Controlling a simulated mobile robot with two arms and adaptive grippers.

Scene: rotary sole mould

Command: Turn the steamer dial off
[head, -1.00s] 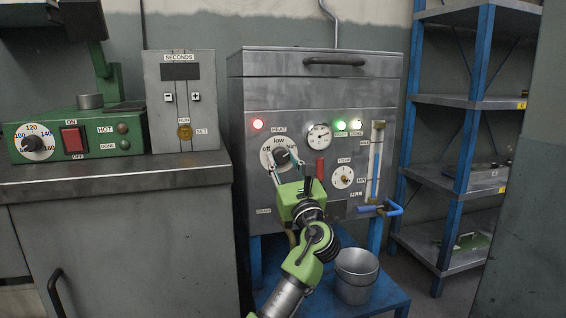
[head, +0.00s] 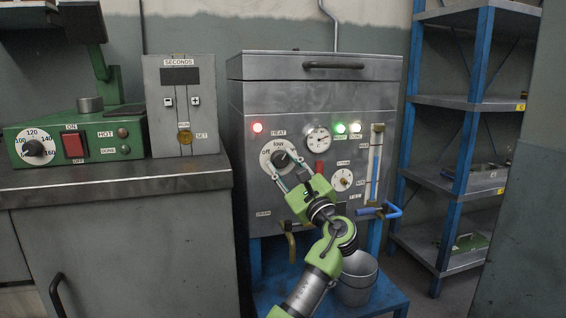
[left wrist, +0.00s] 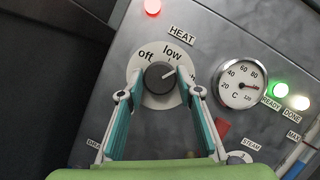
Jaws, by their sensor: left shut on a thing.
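The steamer (head: 318,90) is a grey metal cabinet with its heat dial (head: 268,159) on the front, a white disc with a dark round knob (head: 282,158). In the left wrist view the knob (left wrist: 159,78) shows between my fingers, and the dial (left wrist: 138,66) reads "off" and "low"; a third label is partly hidden by a finger. The knob's white mark points right and slightly up, past "low". My left gripper (head: 289,170) is shut on the knob, one finger on each side; it also shows in the left wrist view (left wrist: 160,95). My right gripper is out of view.
A gauge (head: 318,139), a steam knob (head: 342,180) and a blue-handled valve (head: 385,210) are right of the dial. A bucket (head: 359,279) stands below. A counter (head: 115,180) is at left.

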